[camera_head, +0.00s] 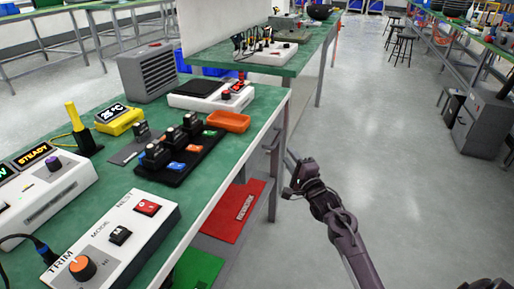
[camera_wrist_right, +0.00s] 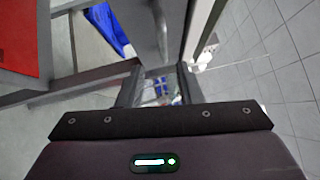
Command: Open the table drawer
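The green-topped table (camera_head: 255,112) runs along the left of the head view. Under its right edge, near the far corner, a grey drawer front with a bar handle (camera_head: 269,143) shows small; it looks flush with the table, though its exact state is hard to tell. My right gripper (camera_head: 291,163) is just right of this handle, apart from it as far as I can tell. In the right wrist view, the two fingers of the right gripper (camera_wrist_right: 160,88) stand apart with nothing gripped between them. A curved grey bar (camera_wrist_right: 161,32) shows beyond them. My left gripper is out of view.
A red panel (camera_head: 236,212) and a green panel (camera_head: 197,270) lie below the tabletop. Devices, a black rack (camera_head: 182,160) and an orange tray (camera_head: 228,121) stand on top. A second table (camera_head: 300,58) stands behind.

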